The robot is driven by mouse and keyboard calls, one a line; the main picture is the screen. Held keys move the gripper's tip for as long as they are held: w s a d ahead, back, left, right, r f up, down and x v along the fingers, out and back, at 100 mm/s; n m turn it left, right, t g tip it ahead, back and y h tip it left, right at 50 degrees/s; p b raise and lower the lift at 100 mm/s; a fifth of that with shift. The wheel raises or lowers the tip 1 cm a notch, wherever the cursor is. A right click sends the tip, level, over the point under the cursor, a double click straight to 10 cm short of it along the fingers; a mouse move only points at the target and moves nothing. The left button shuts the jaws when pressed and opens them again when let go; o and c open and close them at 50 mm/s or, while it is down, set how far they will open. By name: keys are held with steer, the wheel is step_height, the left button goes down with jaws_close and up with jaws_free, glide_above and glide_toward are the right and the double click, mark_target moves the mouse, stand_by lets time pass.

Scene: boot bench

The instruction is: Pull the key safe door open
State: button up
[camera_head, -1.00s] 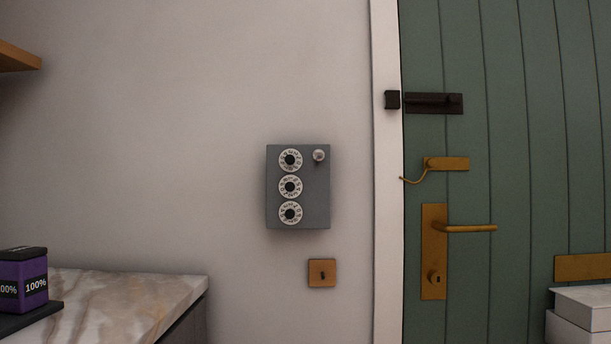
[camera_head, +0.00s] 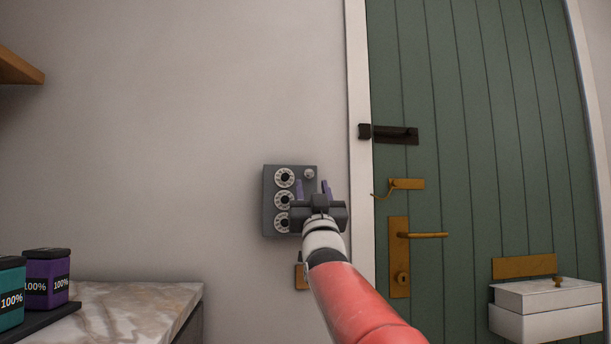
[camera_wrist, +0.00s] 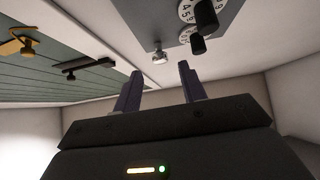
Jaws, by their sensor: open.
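The key safe (camera_head: 270,220) is a grey box on the wall left of the green door, with three numbered dials in a column on its left side and a small round knob (camera_head: 309,174) at its upper right. Its door looks shut. My gripper (camera_head: 313,187) is open and empty in front of the safe, its two purple fingers just below the knob in the head view. In the wrist view the fingers (camera_wrist: 158,88) stand apart, and the knob (camera_wrist: 160,56) shows beyond them, between their tips and not touched. My gripper hides the safe's lower right part.
The green door (camera_head: 460,90) has a black bolt (camera_head: 395,135), a brass lever handle (camera_head: 425,235) and a brass hook latch (camera_head: 407,184). A marble-topped bench (camera_head: 130,305) with purple and teal boxes stands at lower left. A white box (camera_head: 545,310) is at lower right. The wall above the safe is clear.

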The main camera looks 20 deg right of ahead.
mark_target(309, 175)
steer(key=p+x, duration=0.1)
steer(key=x, duration=0.3)
steer(key=shift+w+r+p, duration=0.25)
steer(key=shift+r+p, duration=0.05)
steer(key=shift+p, duration=0.1)
steer(key=shift+c, duration=0.2)
jaws_close()
